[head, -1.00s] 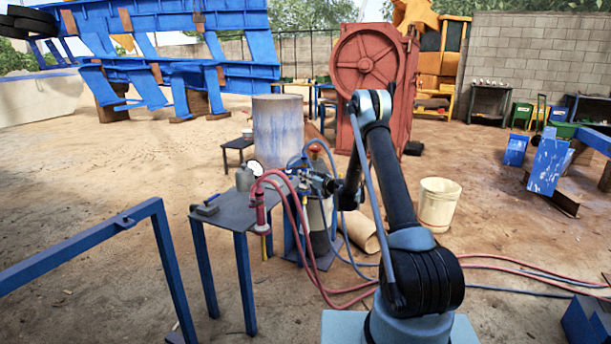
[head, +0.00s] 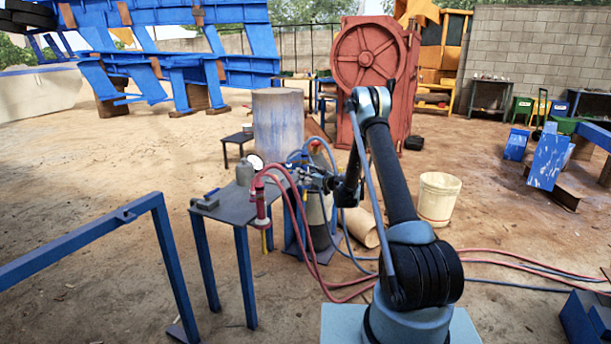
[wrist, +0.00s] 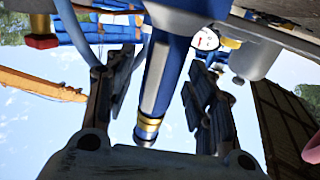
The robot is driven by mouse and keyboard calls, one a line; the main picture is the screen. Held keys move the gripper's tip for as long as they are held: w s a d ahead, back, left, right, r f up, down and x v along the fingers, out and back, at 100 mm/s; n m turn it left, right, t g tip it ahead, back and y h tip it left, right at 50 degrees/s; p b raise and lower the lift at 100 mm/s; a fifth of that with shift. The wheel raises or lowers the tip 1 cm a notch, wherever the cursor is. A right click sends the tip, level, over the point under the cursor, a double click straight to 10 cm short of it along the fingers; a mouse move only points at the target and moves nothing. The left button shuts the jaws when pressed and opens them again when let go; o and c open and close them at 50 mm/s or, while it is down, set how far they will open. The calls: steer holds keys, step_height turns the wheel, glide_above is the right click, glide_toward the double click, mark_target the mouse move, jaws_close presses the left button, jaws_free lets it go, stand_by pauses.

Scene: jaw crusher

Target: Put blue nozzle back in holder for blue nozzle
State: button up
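In the wrist view, a blue nozzle (wrist: 160,75) with a brass ring at its end runs between the two fingers of my gripper (wrist: 165,95). The fingers stand apart, with sky showing on both sides of the nozzle, so they do not appear closed on it. In the head view my gripper (head: 318,180) is small and dark at the right edge of the dark table, among blue and red hoses. The blue nozzle cannot be told apart there. I cannot make out its holder clearly in either view.
The dark table (head: 225,210) has a grey bottle (head: 245,173) on top. Red hoses (head: 300,222) hang at its right edge. A round white gauge (wrist: 206,40) is close to the right finger. A cream bucket (head: 439,200) stands right of my arm. A blue frame (head: 80,240) is at left.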

steer(key=shift+d, duration=0.1)
steer(key=v, duration=1.2)
steer(key=s+d+r+m+g+h, duration=0.1)
steer(key=s+d+r+g+h, duration=0.15)
steer(key=s+r, duration=0.7)
steer(key=s+d+r+m+g+h, duration=0.1)
steer(key=s+d+r+g+h, duration=0.15)
steer(key=s+r, duration=0.75)
steer(key=s+d+f+m+g+h, duration=0.1)
steer(key=s+d, duration=0.4)
steer(key=s, duration=0.8)
steer(key=s+d+f+m+g+h, duration=0.2)
steer(key=s+d+f, duration=0.4)
steer(key=s, duration=0.7)
steer(key=s+d+f+m+g+h, duration=0.2)
steer(key=s+d+f+m+h, duration=0.2)
steer(key=s, duration=0.9)
steer(key=shift+s+d+f+h, duration=0.25)
steer(key=shift+s+d+h, duration=0.25)
steer(key=shift+d, duration=0.4)
steer(key=shift+w, duration=0.2)
